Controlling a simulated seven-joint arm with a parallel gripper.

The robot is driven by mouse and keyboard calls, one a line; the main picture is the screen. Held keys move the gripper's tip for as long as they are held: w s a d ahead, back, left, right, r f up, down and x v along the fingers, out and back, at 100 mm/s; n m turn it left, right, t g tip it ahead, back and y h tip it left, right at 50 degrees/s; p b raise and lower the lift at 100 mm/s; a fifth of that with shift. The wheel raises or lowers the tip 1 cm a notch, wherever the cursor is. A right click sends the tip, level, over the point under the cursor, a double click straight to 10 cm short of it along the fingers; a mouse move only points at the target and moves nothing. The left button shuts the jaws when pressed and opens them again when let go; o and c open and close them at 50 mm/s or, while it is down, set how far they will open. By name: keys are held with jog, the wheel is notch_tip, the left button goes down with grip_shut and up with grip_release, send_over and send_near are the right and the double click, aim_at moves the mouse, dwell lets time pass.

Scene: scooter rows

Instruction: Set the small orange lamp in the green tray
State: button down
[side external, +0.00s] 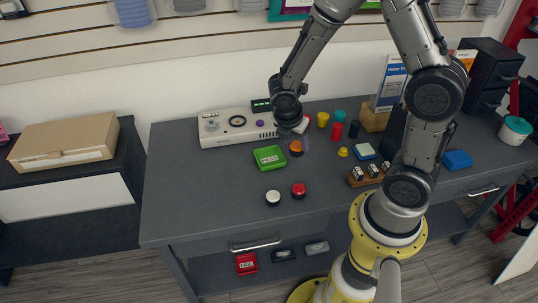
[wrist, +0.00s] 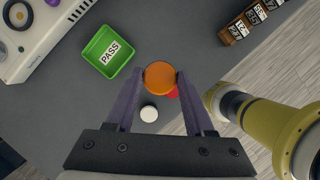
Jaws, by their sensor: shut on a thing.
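The small orange lamp (wrist: 160,75) is a round cap held between the two purple fingers of my gripper (wrist: 160,80) in the wrist view. My gripper is shut on it. In the side external view the orange lamp (side external: 295,148) shows below my gripper (side external: 300,147), to the right of the green tray. It appears raised above the table; the exact height is hard to tell. The green tray (wrist: 91,48) is square, with a PASS label on its floor, and holds nothing else visible. It also shows in the side external view (side external: 257,163).
A red lamp (side external: 299,190) and a white lamp (side external: 273,198) stand in front of the green tray. A white console (side external: 215,138) is behind it. Coloured cups and number blocks (side external: 366,174) are to the right. The table's left part is clear.

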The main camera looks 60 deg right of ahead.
jog(key=w+d+f, duration=0.1)
jog(key=w+f, duration=0.2)
jog(key=w+d+f, duration=0.1)
jog(key=w+f, duration=0.2)
jog(key=w, duration=0.1)
jog(key=w+d+f, duration=0.2)
jog(key=w+f, duration=0.1)
jog(key=w, duration=0.1)
jog(key=shift+w, duration=0.2)
jog(key=shift+f, duration=1.6)
jog(key=shift+f, duration=0.15)
jog(key=shift+c, duration=1.4)
grip_release()
